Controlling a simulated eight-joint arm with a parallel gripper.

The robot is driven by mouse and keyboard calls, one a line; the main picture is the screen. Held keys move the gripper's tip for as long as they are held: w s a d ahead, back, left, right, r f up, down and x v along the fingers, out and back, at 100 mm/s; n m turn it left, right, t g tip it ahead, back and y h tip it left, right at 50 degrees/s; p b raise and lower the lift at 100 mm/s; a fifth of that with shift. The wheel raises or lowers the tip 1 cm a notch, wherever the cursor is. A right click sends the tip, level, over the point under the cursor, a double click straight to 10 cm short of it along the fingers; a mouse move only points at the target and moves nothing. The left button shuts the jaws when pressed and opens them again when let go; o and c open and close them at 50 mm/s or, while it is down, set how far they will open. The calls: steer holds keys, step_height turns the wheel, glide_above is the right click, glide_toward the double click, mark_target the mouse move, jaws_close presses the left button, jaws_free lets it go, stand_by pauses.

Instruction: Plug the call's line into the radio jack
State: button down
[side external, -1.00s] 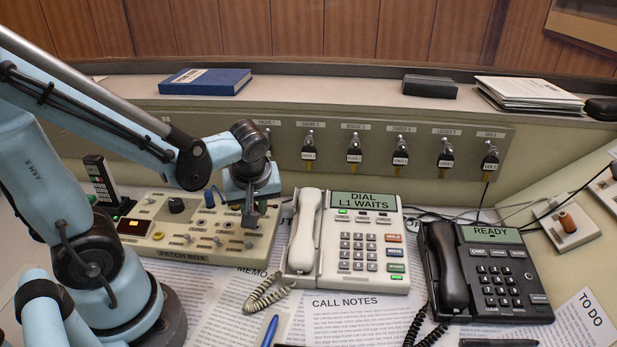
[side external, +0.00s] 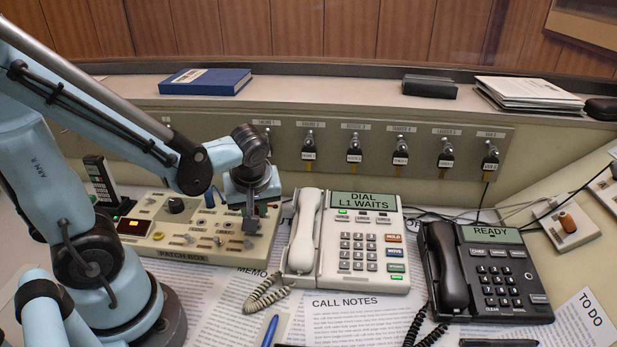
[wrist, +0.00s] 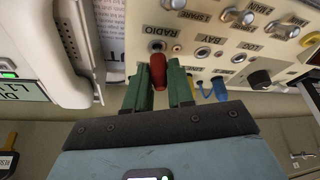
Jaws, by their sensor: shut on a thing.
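My gripper (wrist: 158,95) is shut on a red plug (wrist: 158,70), which sits between its green fingers. In the wrist view the plug's tip is close to the radio jack (wrist: 156,46), below the printed word RADIO; I cannot tell whether it touches or enters it. In the side view my gripper (side external: 250,222) is over the right end of the cream patch box (side external: 150,243), and the plug cannot be made out there. The pale desk phone (side external: 372,283) reads "DIAL L1 WAITS".
The pale phone's handset (side external: 304,232) stands close to the right of my gripper. A blue plug (wrist: 219,88) and more jacks and toggles are beside it on the box. A black phone (side external: 497,275) reads READY. Keys hang on the panel behind.

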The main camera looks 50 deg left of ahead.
steer(key=shift+f, duration=0.6)
stand_by(1.3)
steer(key=shift+c, duration=2.1)
jaws_free()
steer(key=shift+r, duration=3.5)
steer(key=w+d+r+m+t+h, duration=0.1)
steer(key=d+m+t+h, duration=0.3)
steer(key=m, duration=0.9)
steer(key=shift+w+d+r+t, duration=0.35)
steer(key=shift+d+r+t, duration=0.45)
steer(key=shift+d, duration=0.8)
